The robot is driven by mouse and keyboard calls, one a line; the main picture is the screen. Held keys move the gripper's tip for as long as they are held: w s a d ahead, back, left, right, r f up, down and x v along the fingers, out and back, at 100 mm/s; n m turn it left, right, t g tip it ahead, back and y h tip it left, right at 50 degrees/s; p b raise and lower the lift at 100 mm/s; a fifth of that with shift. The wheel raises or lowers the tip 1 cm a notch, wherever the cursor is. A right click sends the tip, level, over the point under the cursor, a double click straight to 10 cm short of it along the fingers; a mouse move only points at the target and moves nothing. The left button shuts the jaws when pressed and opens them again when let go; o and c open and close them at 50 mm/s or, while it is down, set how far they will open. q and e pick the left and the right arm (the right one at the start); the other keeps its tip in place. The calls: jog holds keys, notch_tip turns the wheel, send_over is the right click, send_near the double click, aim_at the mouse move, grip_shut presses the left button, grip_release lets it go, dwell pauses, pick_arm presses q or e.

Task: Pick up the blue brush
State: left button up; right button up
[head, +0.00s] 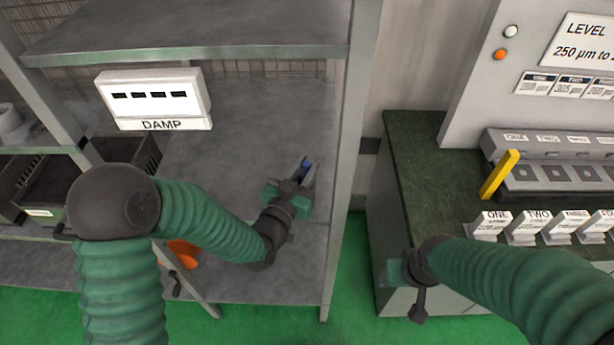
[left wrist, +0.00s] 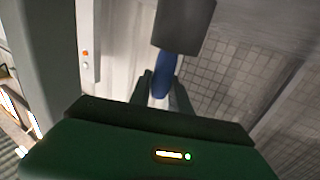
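My left gripper (head: 304,172) is over the grey shelf at the middle of the head view. A small part of the blue brush (head: 307,163) shows between its fingers. In the left wrist view the blue handle (left wrist: 166,68) lies between the two finger tips, which appear to touch it on both sides. A dark grey block (left wrist: 185,25) at the handle's far end looks like the brush's head. My right gripper (head: 418,300) is at the lower right beside the green-topped counter. Its fingers are too dark and small to read.
The grey shelf (head: 230,120) carries a white DAMP sign (head: 155,98) and has a post (head: 350,150) just right of my left gripper. An orange object (head: 183,253) lies below my left arm. The counter (head: 430,165) holds labelled blocks (head: 530,226) and a yellow bar (head: 500,175).

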pick_arm(q)
jog(key=shift+a, duration=0.1)
grip_shut()
jog(key=shift+a, duration=0.3)
pick_arm(e)
jog(key=shift+a, duration=0.35)
